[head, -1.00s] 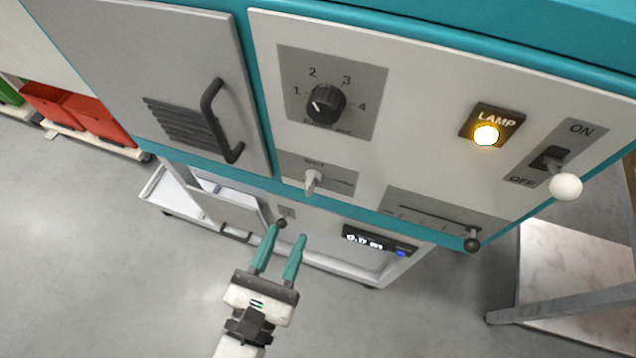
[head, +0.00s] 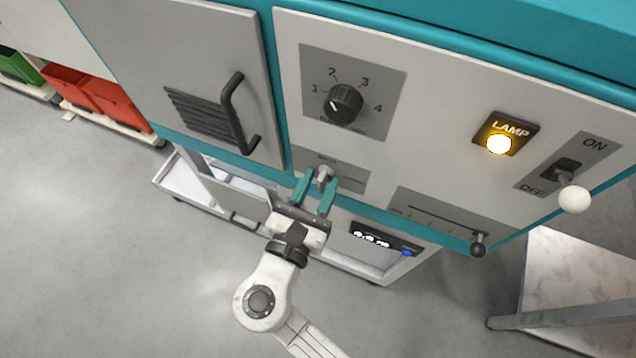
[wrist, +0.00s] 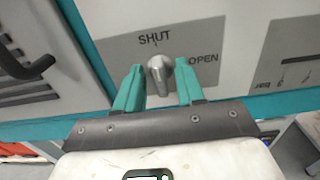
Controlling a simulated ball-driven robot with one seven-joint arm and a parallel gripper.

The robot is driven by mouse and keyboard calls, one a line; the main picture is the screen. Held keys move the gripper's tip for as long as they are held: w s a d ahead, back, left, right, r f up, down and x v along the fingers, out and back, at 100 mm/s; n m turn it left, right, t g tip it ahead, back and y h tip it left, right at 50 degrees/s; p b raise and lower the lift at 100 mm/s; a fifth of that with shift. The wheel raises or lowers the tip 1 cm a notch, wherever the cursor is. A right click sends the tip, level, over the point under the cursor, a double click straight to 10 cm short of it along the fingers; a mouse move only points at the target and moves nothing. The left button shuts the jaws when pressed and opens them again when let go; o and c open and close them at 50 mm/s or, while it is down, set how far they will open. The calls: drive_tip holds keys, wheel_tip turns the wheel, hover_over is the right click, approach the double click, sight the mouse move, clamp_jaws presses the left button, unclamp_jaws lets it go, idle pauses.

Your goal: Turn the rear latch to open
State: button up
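The latch (head: 324,173) is a small grey knob on a grey plate low on the teal-edged panel. In the wrist view the latch (wrist: 160,74) stands upright under the word SHUT, with OPEN to its right. My gripper (head: 315,190) has its teal fingers on either side of the latch. In the wrist view my gripper (wrist: 160,88) is open around the knob, with the fingers very close to it. I cannot tell whether either finger touches it. The fingers hide the lower part of the latch plate.
A rotary dial (head: 343,103) sits above the latch, and a door handle (head: 238,113) is to the left. A slider (head: 478,245), a lit lamp (head: 499,144) and an ON/OFF switch (head: 572,197) are to the right.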

clamp_jaws()
drive_tip(key=shift+m, duration=0.3)
drive_tip(key=m+b, duration=0.2)
drive_tip(key=m, duration=0.1)
drive_tip(key=shift+d+f+m, duration=0.1)
drive_tip(key=shift+f+m, duration=0.05)
drive_tip(key=shift+m, duration=0.25)
drive_tip(key=m+b, duration=0.2)
drive_tip(key=m, duration=0.2)
drive_tip(key=shift+f+b, duration=0.1)
drive_tip(key=shift+b, duration=0.25)
drive_tip(key=m+b, duration=0.2)
drive_tip(key=m, duration=0.1)
drive_tip(key=m+b, duration=0.2)
drive_tip(key=shift+s+d+f+m, duration=0.1)
drive_tip(key=shift+f+m, duration=0.05)
drive_tip(key=shift+m, duration=0.25)
drive_tip(key=shift+m+b, duration=1.55)
drive_tip(key=shift+m, duration=0.25)
